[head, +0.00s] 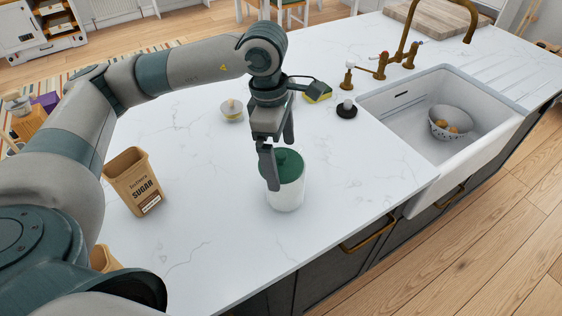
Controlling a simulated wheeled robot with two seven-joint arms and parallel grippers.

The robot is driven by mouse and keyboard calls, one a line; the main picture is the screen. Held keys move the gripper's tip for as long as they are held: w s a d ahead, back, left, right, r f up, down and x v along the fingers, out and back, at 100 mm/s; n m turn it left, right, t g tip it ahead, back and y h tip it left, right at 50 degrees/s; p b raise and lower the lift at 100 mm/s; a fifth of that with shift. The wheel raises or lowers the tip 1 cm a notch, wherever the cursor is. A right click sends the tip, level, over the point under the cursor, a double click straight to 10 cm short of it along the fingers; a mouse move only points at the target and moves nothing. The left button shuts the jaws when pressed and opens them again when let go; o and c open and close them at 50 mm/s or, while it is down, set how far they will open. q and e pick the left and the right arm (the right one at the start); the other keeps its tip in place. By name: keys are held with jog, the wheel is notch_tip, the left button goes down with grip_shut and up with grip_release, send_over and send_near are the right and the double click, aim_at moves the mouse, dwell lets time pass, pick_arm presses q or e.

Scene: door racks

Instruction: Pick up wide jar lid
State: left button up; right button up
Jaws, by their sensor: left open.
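The wide jar lid (292,168) is dark green and sits on top of a white jar (287,194) on the white marble counter. My left gripper (278,160) points down over the jar, with its fingers apart. One finger is in front of the lid on the left, and the other is behind it toward the far side. The gripper partly hides the lid, so I cannot tell whether the fingers touch it. My right gripper is not in the head view.
A sugar container (134,182) stands to the left of the jar. A small lidded pot (231,110), a yellow sponge (318,96) and a black-based stopper (346,110) lie behind. A sink (405,140) holding a colander (452,122) is at right. The counter's front is clear.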

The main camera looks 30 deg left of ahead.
aim_at(285, 154)
pick_arm(q)
jog(key=c, duration=1.2)
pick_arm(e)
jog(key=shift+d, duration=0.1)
pick_arm(q)
jog(key=shift+r, duration=0.1)
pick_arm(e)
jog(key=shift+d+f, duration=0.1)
